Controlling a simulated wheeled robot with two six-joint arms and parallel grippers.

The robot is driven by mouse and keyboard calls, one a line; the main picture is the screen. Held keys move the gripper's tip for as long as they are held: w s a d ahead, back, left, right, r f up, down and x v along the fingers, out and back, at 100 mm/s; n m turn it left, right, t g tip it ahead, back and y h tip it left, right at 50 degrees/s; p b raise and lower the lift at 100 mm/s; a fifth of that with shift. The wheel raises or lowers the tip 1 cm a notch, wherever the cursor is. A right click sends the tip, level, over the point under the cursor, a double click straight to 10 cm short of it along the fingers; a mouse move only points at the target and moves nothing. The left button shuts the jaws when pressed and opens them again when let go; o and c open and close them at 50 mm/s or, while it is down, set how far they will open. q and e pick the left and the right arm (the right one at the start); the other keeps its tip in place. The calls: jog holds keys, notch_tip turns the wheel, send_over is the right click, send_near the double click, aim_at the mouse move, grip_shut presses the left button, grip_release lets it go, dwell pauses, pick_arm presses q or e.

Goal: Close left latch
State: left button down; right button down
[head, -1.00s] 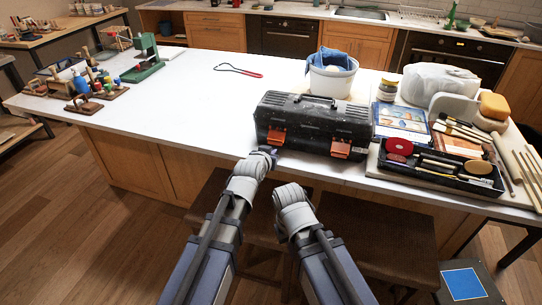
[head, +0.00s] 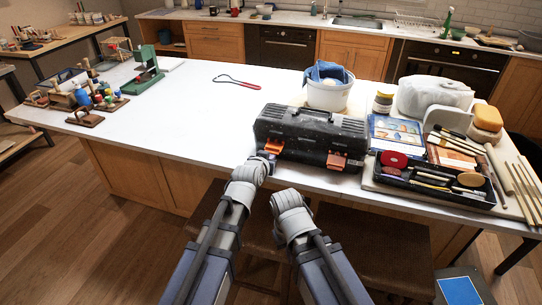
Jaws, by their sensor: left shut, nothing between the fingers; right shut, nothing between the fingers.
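A black toolbox (head: 310,126) stands closed near the front edge of the white counter. Its left latch (head: 274,146) is orange and seems to stick out from the front face; its exact angle is hard to tell. The right latch (head: 336,161), also orange, is on the same face. My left gripper (head: 267,159) is shut and empty, just below the left latch at the box's lower front left; whether it touches the latch cannot be told. My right gripper (head: 279,194) is shut and empty, lower and in front of the counter, its fingertips mostly hidden by the wrist.
A black tool tray (head: 440,184) with brushes and sponges lies right of the toolbox. A white bucket (head: 328,96) stands behind it. A red-handled loop tool (head: 238,81) lies behind to the left. Stools stand below.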

pick_arm(q)
jog(key=shift+s+a+r+p, duration=0.1)
jog(key=shift+s+r+p, duration=0.2)
jog(key=shift+r+p, duration=0.25)
jog(key=shift+s+a+r+p, duration=0.1)
jog(key=shift+s+r+p, duration=0.25)
jog(key=shift+r, duration=0.3)
jog(key=r+p, duration=0.2)
jog(key=p, duration=0.1)
jog(key=shift+w+r, duration=0.2)
jog(key=shift+r, duration=0.15)
jog(key=shift+w+d+r+p, duration=0.2)
jog(key=shift+w+r+p, duration=0.15)
jog(key=shift+w, duration=0.15)
jog(key=shift+w+d+r+p, duration=0.15)
jog(key=shift+w+r+p, duration=0.15)
jog(key=shift+w, duration=0.2)
jog(key=shift+w+d, duration=0.1)
jog(key=shift+w, duration=0.15)
jog(key=shift+s, duration=0.1)
jog(key=f+p+v, duration=0.1)
jog(key=p+v, duration=0.1)
jog(key=v, duration=0.5)
jog(key=shift+s, duration=0.3)
